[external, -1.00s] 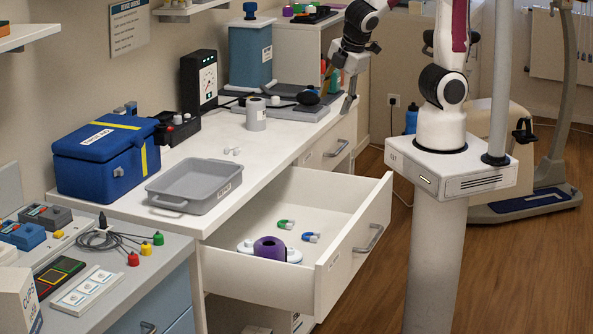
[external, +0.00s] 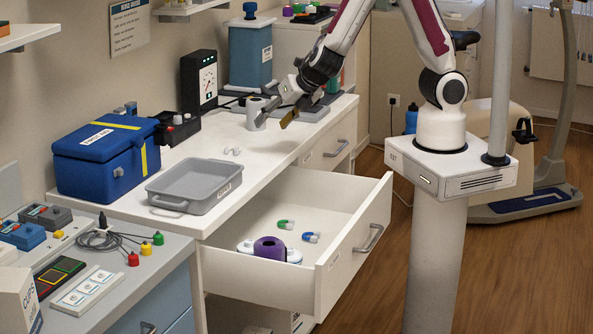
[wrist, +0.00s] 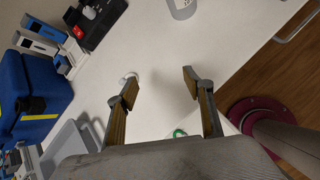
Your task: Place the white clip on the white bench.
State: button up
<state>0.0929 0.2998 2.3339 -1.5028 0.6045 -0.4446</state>
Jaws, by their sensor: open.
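A small white clip-like piece (external: 231,150) lies on the white bench (external: 285,143), behind the grey tray. In the wrist view the white piece (wrist: 128,76) shows just beside the left fingertip. My gripper (external: 276,120) is open and empty above the back part of the bench, to the right of the white piece. Its two fingers (wrist: 160,88) stand wide apart over bare bench in the wrist view. In the open drawer (external: 338,262) lie a green-and-white clip (external: 286,224) and a blue-and-white clip (external: 311,237).
A purple roll (external: 269,250) sits on a white piece in the drawer. A grey tray (external: 195,186), a blue case (external: 105,155) and a grey-white cylinder (external: 255,113) stand on the bench. The cylinder is close to my gripper. The bench's front middle is clear.

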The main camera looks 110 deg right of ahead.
aim_at(236, 147)
jog(key=w+n, duration=0.2)
jog(key=w+a+n+t, duration=0.1)
jog(key=w+n, duration=0.1)
jog(key=w+a+n+t+y, duration=0.1)
jog(key=w+n, duration=0.1)
jog(key=shift+a+n, duration=0.1)
jog(key=shift+n, duration=0.3)
jog(key=shift+w+a+n, duration=0.1)
jog(key=shift+a+n, duration=0.1)
jog(key=shift+n, duration=0.3)
jog(key=shift+x, duration=1.3)
jog(key=shift+x, duration=2.6)
jog(key=shift+a+f, duration=0.1)
